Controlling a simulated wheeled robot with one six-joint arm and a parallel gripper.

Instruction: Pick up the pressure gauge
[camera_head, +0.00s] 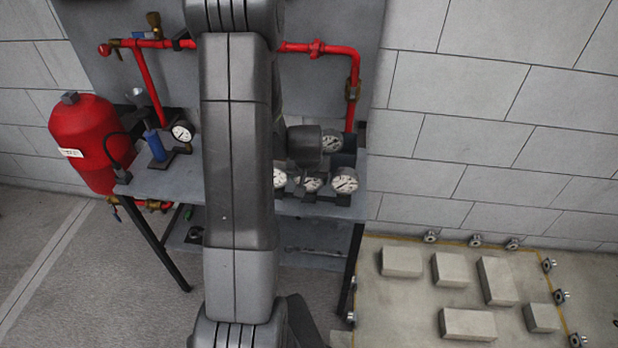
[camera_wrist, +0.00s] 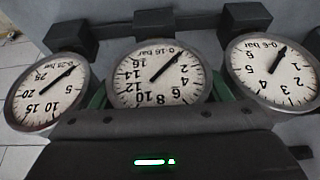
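In the wrist view three round white-faced pressure gauges stand in a row, their dials upside down. The middle one is the 0-16 bar gauge (camera_wrist: 158,76), with the 0-25 bar gauge (camera_wrist: 45,97) to its left and the 0-6 bar gauge (camera_wrist: 270,70) to its right. Green finger parts of my gripper (camera_wrist: 158,92) show close at both sides of the middle gauge. Whether they touch it is hidden behind the gripper's dark body. In the head view the gauges (camera_head: 310,184) sit on the bench's right part, and my arm hides much of the gripper.
The grey bench (camera_head: 150,183) also carries a gauge (camera_head: 182,131) on a blue-handled fixture at the left. A red tank (camera_head: 88,140) and red pipes (camera_head: 352,95) stand around it.

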